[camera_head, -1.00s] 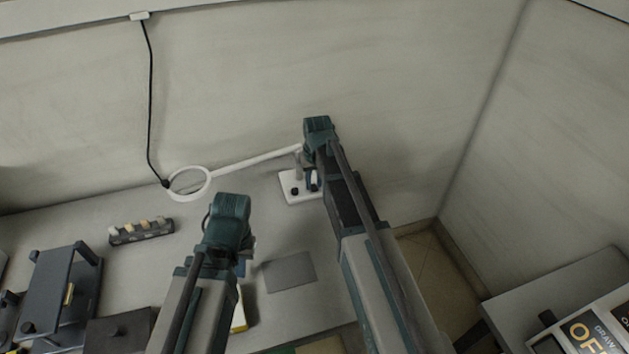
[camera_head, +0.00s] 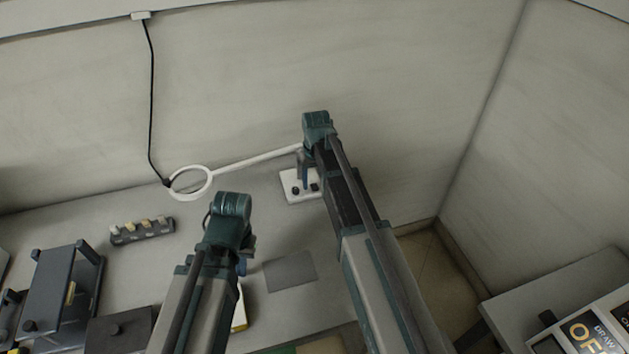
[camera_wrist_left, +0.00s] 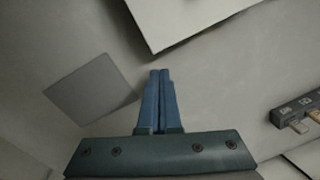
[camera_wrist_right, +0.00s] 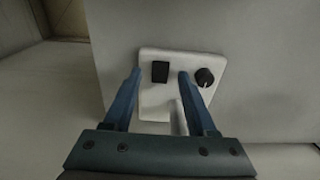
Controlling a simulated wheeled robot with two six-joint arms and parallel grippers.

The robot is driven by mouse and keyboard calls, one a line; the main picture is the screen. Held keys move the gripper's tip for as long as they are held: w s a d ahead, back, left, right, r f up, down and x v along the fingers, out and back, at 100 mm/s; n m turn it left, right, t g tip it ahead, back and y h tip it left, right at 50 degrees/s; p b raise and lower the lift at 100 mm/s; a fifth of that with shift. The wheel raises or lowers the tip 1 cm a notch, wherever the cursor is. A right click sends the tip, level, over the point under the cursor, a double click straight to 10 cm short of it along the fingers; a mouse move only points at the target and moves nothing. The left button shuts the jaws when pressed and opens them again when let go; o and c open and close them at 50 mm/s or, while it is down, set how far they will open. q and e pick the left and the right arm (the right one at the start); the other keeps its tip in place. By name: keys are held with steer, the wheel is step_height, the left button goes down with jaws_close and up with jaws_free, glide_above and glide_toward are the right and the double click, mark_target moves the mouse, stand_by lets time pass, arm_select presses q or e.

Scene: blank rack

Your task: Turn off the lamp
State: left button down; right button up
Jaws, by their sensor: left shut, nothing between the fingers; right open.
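The lamp has a white ring head (camera_head: 172,191), a long white arm (camera_head: 258,158) and a white base (camera_head: 300,198) by the back wall. In the right wrist view the base (camera_wrist_right: 152,103) carries a black rocker switch (camera_wrist_right: 160,72) and a round black knob (camera_wrist_right: 205,78). My right gripper (camera_wrist_right: 160,73) is open above the base, and the switch appears between its fingertips. The knob is just outside the right-hand finger. Contact cannot be told. My left gripper (camera_wrist_left: 160,73) is shut and empty; in the head view it (camera_head: 241,267) is over the table, left of the grey mat (camera_head: 290,272).
A small block rack (camera_head: 142,232) with several pale pieces and a dark frame (camera_head: 60,290) stand on the left of the table. A black cord (camera_head: 151,100) hangs down the wall. Another table (camera_head: 560,290) is at right.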

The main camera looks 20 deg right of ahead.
mark_target(315, 188)
step_height(315, 188, up, 14)
steer(key=p, duration=1.3)
steer(key=shift+s+f+p, duration=0.15)
steer(key=shift+s+p, duration=0.15)
steer(key=shift+s, duration=0.15)
steer(key=s+a+n, duration=0.1)
steer(key=s+a, duration=0.3)
steer(key=s, duration=0.3)
steer(key=s+a+n, duration=0.1)
steer(key=s+a, duration=0.3)
steer(key=s, duration=0.4)
steer(key=s+a+n+g+h, duration=0.1)
steer(key=s+a, duration=0.4)
steer(key=s, duration=0.3)
